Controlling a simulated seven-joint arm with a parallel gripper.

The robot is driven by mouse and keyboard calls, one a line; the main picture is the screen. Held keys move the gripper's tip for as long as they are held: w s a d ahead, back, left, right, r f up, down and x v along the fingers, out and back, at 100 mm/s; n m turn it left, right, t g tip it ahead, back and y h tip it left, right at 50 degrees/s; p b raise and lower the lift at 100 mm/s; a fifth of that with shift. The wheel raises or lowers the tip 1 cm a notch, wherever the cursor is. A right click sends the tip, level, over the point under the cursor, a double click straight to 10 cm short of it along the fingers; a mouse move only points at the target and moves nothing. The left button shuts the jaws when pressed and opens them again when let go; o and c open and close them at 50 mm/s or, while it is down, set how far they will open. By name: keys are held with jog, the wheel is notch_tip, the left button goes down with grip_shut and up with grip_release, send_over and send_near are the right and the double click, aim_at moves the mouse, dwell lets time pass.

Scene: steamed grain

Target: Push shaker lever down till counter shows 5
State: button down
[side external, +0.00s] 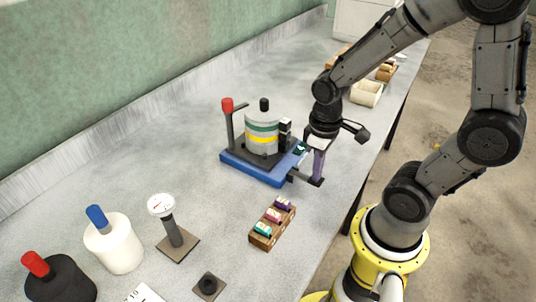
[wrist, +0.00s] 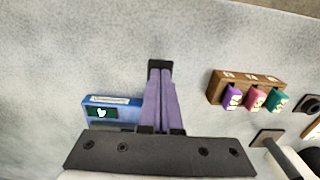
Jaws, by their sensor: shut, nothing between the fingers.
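The shaker has a blue base (side external: 250,168) carrying a grey drum (side external: 262,133) with green and yellow bands. A dark post with a red knob (side external: 227,104) stands upright at its left; I cannot tell for sure whether this is the lever. The small dark display with a pale green mark (wrist: 101,112) shows in the wrist view, but its figure is not clearly readable. My gripper (side external: 317,181) has purple fingers with black tips, shut and empty, pointing down beside the base's right corner. In the wrist view the fingertips (wrist: 160,65) are together, right of the display.
A cream bin (side external: 367,94) is behind my arm.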

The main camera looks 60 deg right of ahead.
jog(key=shift+f, duration=0.75)
jog(key=shift+r, duration=3.05)
jog(key=s+a+r+t, duration=0.1)
jog(key=s+r+t, duration=0.1)
jog(key=r, duration=0.3)
jog(key=s+a+r+t, duration=0.2)
jog(key=r+t, duration=0.1)
jog(key=r, duration=0.3)
jog(key=shift+a+t, duration=0.25)
jog(key=shift+t, duration=0.05)
